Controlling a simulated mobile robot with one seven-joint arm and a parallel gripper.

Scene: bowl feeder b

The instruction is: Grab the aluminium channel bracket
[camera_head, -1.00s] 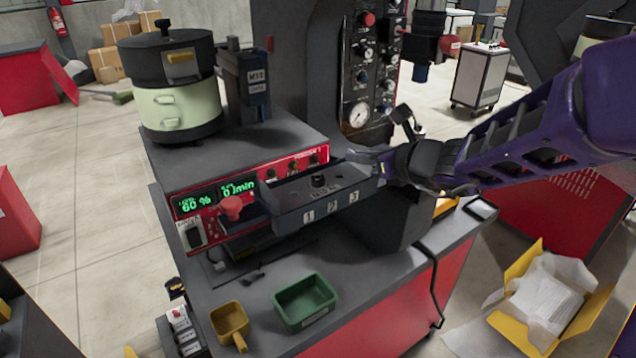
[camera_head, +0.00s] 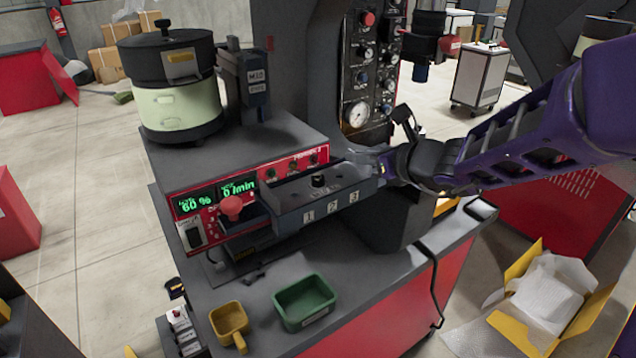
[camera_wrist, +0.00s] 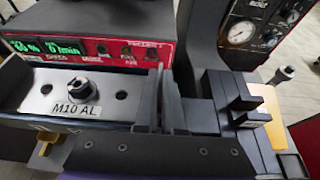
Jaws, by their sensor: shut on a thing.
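The aluminium channel bracket (camera_wrist: 55,100) looks like a silver plate with dark holes, a nut in its middle and an "M10 AL" label. It sits along a dark bar marked 1, 2, 3 (camera_head: 325,210) at the front of the feeder. My gripper (camera_head: 375,165) is at the bar's right end. In the wrist view my dark fingers (camera_wrist: 162,100) are close together, just right of the silver plate. They are shut with a thin part between them. The exact contact is hard to see against the dark parts.
The red control panel (camera_head: 255,183) with a red knob (camera_head: 232,207) is close behind and left of the bar. A gauge column (camera_head: 360,85) stands behind. A green bin (camera_head: 305,302) and a yellow scoop (camera_head: 229,320) lie on the bench in front.

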